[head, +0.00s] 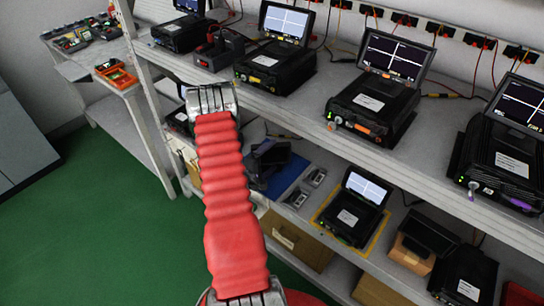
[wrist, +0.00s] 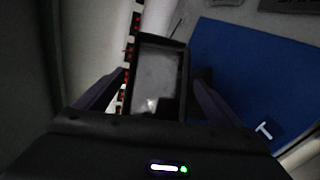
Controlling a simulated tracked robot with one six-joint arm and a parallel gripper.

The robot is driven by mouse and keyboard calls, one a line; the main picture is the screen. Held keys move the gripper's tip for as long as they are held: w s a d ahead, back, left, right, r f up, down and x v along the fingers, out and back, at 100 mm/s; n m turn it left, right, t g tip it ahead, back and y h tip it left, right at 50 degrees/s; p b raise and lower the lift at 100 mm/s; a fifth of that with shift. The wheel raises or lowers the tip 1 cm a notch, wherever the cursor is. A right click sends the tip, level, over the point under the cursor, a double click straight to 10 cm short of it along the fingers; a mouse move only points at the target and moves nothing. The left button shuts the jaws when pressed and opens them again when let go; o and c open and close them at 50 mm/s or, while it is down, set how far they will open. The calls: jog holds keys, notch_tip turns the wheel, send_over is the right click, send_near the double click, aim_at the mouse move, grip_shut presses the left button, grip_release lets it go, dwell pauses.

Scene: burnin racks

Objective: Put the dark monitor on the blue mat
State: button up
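The dark monitor (wrist: 158,78), a black-framed unit with a dull grey screen, sits between the two fingers of my gripper (wrist: 160,88) in the wrist view. The fingers appear to be closed on its sides. In the head view my gripper and the monitor form a dark shape (head: 268,155) behind my red-sleeved arm, on the lower shelf level. The blue mat (head: 288,176) lies there, partly hidden by them. In the wrist view the blue mat (wrist: 240,85) is to the right of the monitor, with a small white mark on it. The monitor's underside is hidden.
A lit monitor (head: 353,207) stands on a yellow mat to the right. Small grey items (head: 314,177) lie between the mats. Another dark-screened unit (head: 428,236) sits on a cardboard box further right. The upper shelf (head: 300,116), with several lit units, overhangs the lower one.

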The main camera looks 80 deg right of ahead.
jog(key=shift+o, duration=0.2)
jog(key=v, duration=1.2)
dwell(0.4)
jog(key=shift+w, duration=0.1)
jog(key=w+a+r+m+g+y, duration=0.1)
jog(key=w+a+r+m+y, duration=0.1)
jog(key=a+r, duration=0.6)
jog(key=w+a+r+m+g+y, duration=0.1)
jog(key=w+a+r+y, duration=0.2)
jog(key=r, duration=0.8)
jog(key=w+a+r+n+t+y, duration=0.1)
jog(key=w+a+r+t+y, duration=0.1)
jog(key=a, duration=1.1)
jog(key=w+a+r+n+t+y, duration=0.1)
jog(key=a+r+t+y, duration=0.3)
jog(key=a, duration=0.9)
jog(key=w+a+r+n+t+y, duration=0.2)
jog(key=a+r+t+y, duration=0.2)
jog(key=a, duration=1)
notch_tip(320, 180, up, 5)
jog(key=shift+w+f+n+t, duration=0.1)
jog(key=shift+w+n+t, duration=0.3)
jog(key=shift+t, duration=0.8)
